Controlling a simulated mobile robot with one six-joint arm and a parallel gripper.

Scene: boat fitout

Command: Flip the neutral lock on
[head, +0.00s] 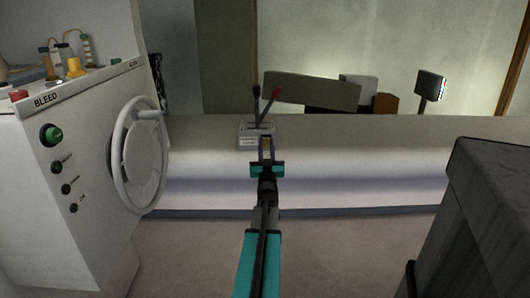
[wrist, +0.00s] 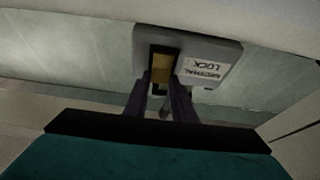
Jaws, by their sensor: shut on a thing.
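The neutral lock is a yellow-ochre tab (wrist: 163,66) in a dark slot on a grey box (wrist: 228,57). A white label reading NEUTRAL LOCK (wrist: 205,70) is beside the slot and appears upside down in the wrist view. In the head view my gripper (head: 266,142) hides part of the box front.
A white console (head: 60,200) marked BLEED, with buttons and a large grey handwheel (head: 138,155), stands at the left. A dark grey block (head: 490,215) stands at the right front. A grey-green panel (head: 312,91) is behind the levers. Floor between console and block is clear.

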